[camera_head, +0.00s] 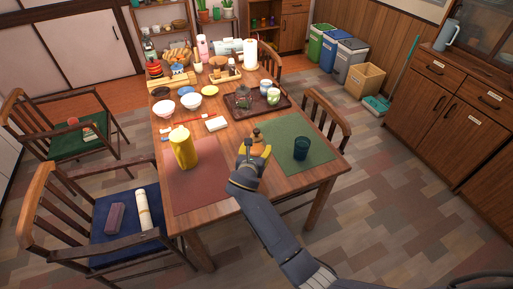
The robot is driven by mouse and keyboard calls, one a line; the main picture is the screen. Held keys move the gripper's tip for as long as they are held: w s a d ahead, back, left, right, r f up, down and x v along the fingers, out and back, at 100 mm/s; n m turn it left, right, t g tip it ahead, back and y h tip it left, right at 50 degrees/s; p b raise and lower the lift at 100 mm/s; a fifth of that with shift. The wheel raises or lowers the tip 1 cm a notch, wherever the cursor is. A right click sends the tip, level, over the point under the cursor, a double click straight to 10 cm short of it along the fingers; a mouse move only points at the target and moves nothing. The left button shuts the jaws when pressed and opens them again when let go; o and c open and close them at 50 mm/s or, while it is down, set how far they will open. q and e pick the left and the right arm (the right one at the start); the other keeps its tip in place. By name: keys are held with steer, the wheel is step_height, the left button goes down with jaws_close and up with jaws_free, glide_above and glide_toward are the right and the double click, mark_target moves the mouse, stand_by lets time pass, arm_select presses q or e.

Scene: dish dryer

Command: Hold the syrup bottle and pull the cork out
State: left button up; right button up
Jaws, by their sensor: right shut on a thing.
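A small amber-brown bottle (258,138), which I take for the syrup bottle, stands near the front middle of the wooden table, between the two placemats. My right gripper (255,151) is shut on it from the near side, with yellow-tipped fingers around it. The gripper hides its lower part. The narrow top of the bottle shows above the fingers, but it is too small to tell the cork apart. My left gripper is not in view.
A yellow bottle (184,150) stands left on the red placemat (200,190). A dark teal cup (301,148) stands on the green placemat (285,131) to the right. Behind is a tray (232,112) with a teapot and cups.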

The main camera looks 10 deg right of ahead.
steer(key=shift+f, duration=3.1)
steer(key=shift+f, duration=0.5)
